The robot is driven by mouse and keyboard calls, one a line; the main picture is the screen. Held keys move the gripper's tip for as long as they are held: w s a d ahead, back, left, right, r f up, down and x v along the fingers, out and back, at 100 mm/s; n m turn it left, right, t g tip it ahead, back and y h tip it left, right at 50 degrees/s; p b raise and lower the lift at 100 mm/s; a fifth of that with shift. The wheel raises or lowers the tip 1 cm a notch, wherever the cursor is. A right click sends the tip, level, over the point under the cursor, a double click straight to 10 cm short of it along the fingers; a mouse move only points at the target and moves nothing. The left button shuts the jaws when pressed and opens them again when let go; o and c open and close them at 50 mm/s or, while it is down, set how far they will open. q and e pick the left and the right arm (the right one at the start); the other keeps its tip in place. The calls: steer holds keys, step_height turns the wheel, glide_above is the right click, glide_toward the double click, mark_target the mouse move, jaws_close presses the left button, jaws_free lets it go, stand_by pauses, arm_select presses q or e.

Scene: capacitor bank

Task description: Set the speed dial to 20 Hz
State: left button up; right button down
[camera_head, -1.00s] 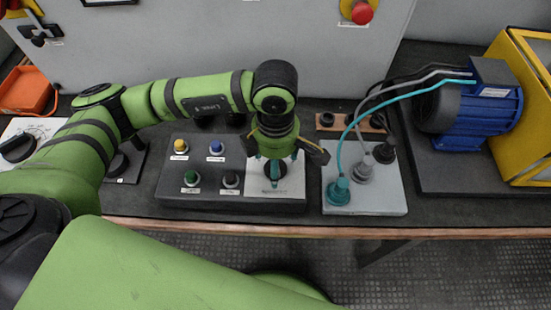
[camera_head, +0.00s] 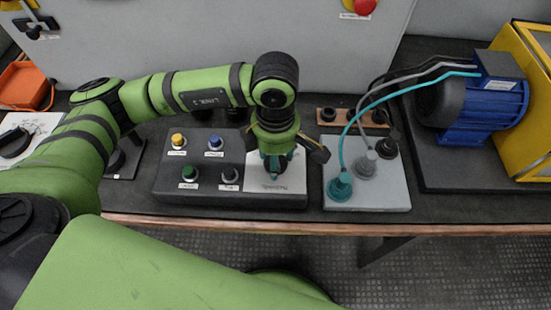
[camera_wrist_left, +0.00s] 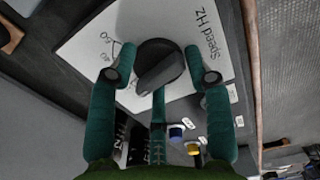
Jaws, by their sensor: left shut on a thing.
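The speed dial is a round black knob with a raised grip bar. It shows in the left wrist view (camera_wrist_left: 158,68) on a white plate (camera_wrist_left: 95,48) printed "Speed Hz" with scale numbers near the fingers. Which number the dial points to I cannot tell. In the head view my left gripper (camera_head: 275,165) points down over the plate (camera_head: 268,183) and mostly hides the dial. My right gripper is not in view.
The dark control box (camera_head: 208,198) also carries a yellow button (camera_head: 178,139), a blue one (camera_head: 215,142), a green one (camera_head: 190,173) and a black one. To the right, a grey socket panel (camera_head: 385,197) has cables running to a blue motor (camera_head: 487,110).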

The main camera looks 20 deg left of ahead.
arm_select(q)
steer(key=o, duration=1.2)
steer(key=shift+w, duration=0.15)
steer(key=shift+r, duration=0.1)
step_height(320, 180, up, 12)
